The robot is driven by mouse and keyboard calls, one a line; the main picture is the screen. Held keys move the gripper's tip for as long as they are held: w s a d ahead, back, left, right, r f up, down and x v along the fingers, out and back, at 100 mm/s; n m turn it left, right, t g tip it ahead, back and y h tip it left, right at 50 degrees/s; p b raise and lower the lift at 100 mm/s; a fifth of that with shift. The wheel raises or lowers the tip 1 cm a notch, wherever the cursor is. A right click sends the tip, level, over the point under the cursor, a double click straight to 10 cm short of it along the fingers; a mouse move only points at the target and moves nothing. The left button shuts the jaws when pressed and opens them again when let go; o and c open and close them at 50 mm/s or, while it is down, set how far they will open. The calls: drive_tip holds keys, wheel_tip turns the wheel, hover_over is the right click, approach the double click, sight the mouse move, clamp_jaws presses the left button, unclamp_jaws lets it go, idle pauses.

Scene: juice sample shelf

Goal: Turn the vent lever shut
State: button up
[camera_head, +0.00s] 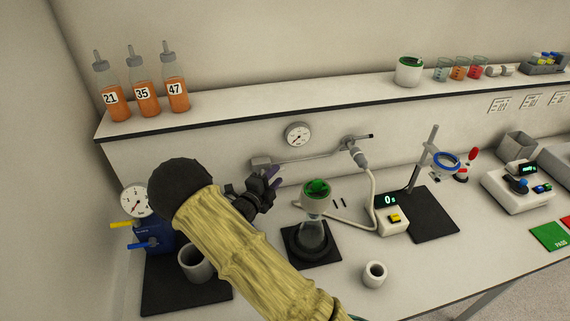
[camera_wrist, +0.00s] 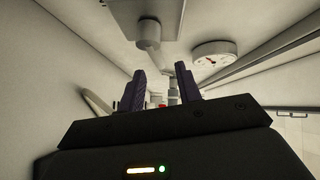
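My gripper (camera_head: 268,186) is in front of the back panel, just below the grey box at the left end of a wall pipe (camera_head: 310,157). In the wrist view my gripper (camera_wrist: 163,88) has its two dark fingers apart with nothing held between them. A blue unit (camera_head: 152,236) with a dial stands at the far left, with a yellow lever (camera_head: 121,225) and a blue lever (camera_head: 138,245) sticking out leftward. A valve fitting (camera_head: 348,143) sits at the pipe's right end. I cannot tell which of these is the vent lever. My arm hides part of the bench.
A flask with a green-filled funnel (camera_head: 316,197) stands right of my gripper. A grey cup (camera_head: 196,263) and a white cup (camera_head: 375,274) stand in front. Orange bottles (camera_head: 143,93) line the shelf above. A wall gauge (camera_head: 298,134) is near.

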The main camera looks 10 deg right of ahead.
drive_tip(key=p+x, duration=0.1)
drive_tip(key=x, duration=0.5)
drive_tip(key=shift+w+d+p, duration=0.2)
drive_tip(key=shift+w+p, duration=0.05)
drive_tip(key=shift+p, duration=0.05)
drive_tip(key=shift+f, duration=0.1)
drive_tip(key=shift+c, duration=0.4)
clamp_jaws()
